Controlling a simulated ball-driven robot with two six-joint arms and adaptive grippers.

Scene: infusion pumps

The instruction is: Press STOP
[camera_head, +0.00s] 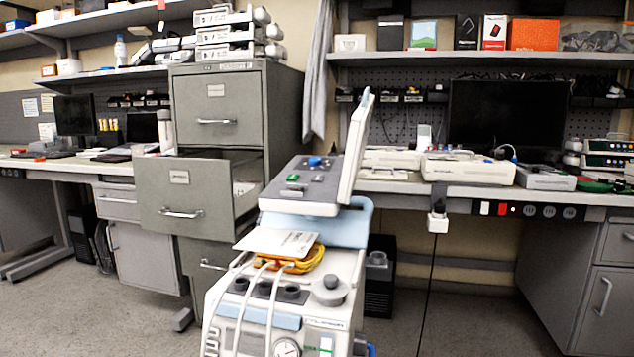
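No button marked STOP can be read from here. A medical machine (338,277) stands in the middle foreground. Its upper control panel (322,178) has a green control (293,177), a blue knob (314,161) and small dark controls. A screen (355,145) stands on the panel's right side, seen nearly edge-on, so its face is hidden. Several grey-white devices (228,34) are stacked on the filing cabinet, and other instruments (467,168) sit on the right bench; their labels are too small to read. Neither of my grippers is in view.
A grey filing cabinet (217,105) stands behind the machine with one drawer (182,195) pulled out. Workbenches with monitors (507,113) line the back wall. Yellow and white items (285,251) and pale cables lie on the machine's lower top. Carpet (465,325) is clear at lower right.

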